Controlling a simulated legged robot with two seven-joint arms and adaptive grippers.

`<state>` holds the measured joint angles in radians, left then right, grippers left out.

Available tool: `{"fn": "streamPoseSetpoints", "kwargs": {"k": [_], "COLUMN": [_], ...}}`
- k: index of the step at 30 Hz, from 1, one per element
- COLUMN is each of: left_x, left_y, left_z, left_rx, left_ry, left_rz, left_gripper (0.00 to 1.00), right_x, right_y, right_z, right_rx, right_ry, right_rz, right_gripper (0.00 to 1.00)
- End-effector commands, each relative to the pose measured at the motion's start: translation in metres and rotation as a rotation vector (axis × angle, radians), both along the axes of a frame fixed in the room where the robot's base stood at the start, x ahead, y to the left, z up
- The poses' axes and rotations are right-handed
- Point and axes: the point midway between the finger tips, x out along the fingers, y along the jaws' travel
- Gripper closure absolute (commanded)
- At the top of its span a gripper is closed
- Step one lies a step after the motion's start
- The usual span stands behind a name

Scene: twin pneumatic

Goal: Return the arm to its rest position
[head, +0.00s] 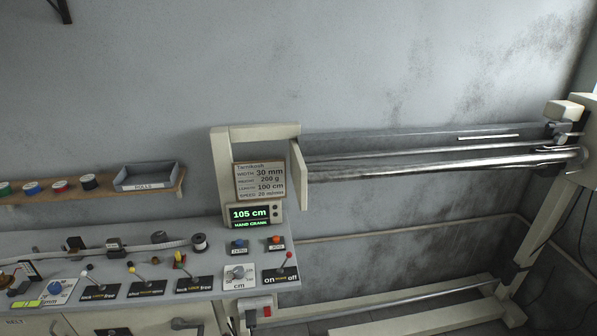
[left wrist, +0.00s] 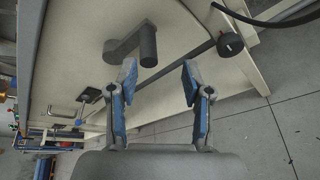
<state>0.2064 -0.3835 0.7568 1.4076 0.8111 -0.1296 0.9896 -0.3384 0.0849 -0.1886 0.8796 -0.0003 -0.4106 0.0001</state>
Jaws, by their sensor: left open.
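My left gripper (left wrist: 159,80) shows in the left wrist view with its two blue-and-grey fingers spread apart and nothing between them. Just beyond the fingertips is a dark grey crank handle (left wrist: 147,46) on a cream machine panel (left wrist: 70,50). The handle appears clear of the fingers, though the distance is hard to tell. Neither arm nor gripper shows in the head view, and my right gripper is in neither view.
In the head view, a control bench (head: 200,236) carries several levers and knobs. A green display (head: 250,215) reads 105 cm, HAND CRANK. A long frame with metal rollers (head: 440,162) extends right. The wrist view shows a black knob (left wrist: 230,45) and open tiled floor (left wrist: 260,140).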

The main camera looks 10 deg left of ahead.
Motion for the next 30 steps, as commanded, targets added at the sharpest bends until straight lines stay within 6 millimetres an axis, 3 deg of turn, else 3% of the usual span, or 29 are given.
{"fn": "streamPoseSetpoints", "kwargs": {"k": [4,8,11,15,21,24,27,30], "left_x": [-0.015,-0.065,-0.123,-0.22,-0.359,-0.408,-0.437,-0.449], "left_y": [-0.053,-0.108,-0.137,-0.161,-0.163,-0.158,-0.153,-0.151], "left_z": [-0.066,-0.144,-0.2,-0.264,-0.319,-0.33,-0.336,-0.337], "left_rx": [0.305,0.64,0.862,1.128,1.417,1.505,1.554,1.577], "left_ry": [0.279,0.546,0.703,0.86,0.959,0.963,0.958,0.953], "left_rz": [-0.343,-0.748,-1.046,-1.455,-1.978,-2.161,-2.275,-2.323], "left_gripper": [0.51,0.51,0.51,0.51,0.51,0.51,0.51,0.51], "right_x": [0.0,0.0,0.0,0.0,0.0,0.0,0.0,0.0], "right_y": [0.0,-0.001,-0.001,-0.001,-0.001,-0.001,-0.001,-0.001], "right_z": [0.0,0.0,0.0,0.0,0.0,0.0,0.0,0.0], "right_rx": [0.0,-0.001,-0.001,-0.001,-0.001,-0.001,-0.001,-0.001], "right_ry": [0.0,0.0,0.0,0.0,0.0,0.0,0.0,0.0], "right_rz": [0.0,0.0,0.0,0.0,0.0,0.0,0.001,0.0], "right_gripper": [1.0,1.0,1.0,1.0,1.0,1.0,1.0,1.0]}}
